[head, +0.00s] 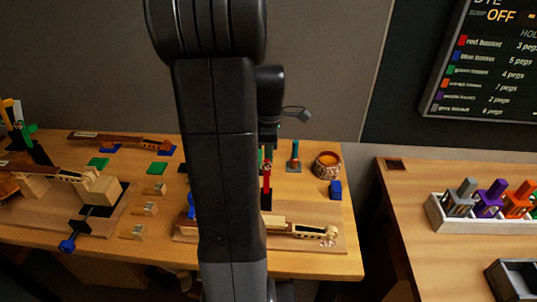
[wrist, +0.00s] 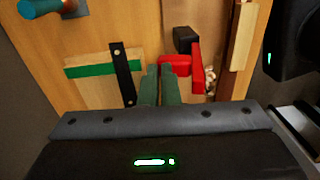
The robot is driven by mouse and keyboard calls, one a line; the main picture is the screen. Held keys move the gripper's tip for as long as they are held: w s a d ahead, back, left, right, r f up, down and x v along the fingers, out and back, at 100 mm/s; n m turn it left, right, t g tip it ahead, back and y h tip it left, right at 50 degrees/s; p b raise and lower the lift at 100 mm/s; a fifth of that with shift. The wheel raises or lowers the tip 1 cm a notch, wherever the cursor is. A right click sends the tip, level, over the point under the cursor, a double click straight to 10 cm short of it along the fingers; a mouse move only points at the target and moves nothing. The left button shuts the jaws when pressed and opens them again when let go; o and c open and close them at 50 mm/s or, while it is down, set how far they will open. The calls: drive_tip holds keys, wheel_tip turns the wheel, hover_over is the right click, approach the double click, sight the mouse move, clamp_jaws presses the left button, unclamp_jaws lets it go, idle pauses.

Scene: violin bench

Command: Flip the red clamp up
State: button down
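The red clamp (head: 266,186) stands partly behind my arm in the head view, beside the violin neck on the front board. In the wrist view the red clamp (wrist: 197,68) shows a long red bar and a shorter red block joined to it, near a black block (wrist: 186,39). My gripper (wrist: 159,70) is shut, its two greenish fingers close together with nothing seen between them. The fingertips are just left of the clamp's red block; I cannot tell whether they touch. In the head view my fingers are mostly hidden by my arm.
The violin neck (head: 300,230) lies on a wooden board (head: 335,246). A round woven pot (head: 326,165) and a blue block (head: 335,189) stand to the right. A white tray (head: 436,217) of coloured pieces is on the other table. A black strap (wrist: 122,75) lies left of my fingers.

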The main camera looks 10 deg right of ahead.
drive_tip(key=shift+s+a+f, duration=0.15)
drive_tip(key=shift+s+f, duration=0.3)
drive_tip(key=shift+s+r, duration=0.1)
drive_tip(key=shift+s, duration=0.1)
drive_tip(key=shift+r, duration=0.1)
wheel_tip(320, 180, up, 14)
drive_tip(key=w, duration=0.1)
drive_tip(key=shift+w+d+r, duration=0.2)
drive_tip(key=shift+w, duration=0.15)
drive_tip(key=shift+f, duration=0.1)
drive_tip(key=f, duration=0.4)
drive_tip(key=s+f, duration=0.1)
drive_tip(key=f, duration=0.7)
drive_tip(key=shift+s+a+f, duration=0.1)
drive_tip(key=shift+s+a, duration=0.1)
drive_tip(key=shift+s, duration=0.05)
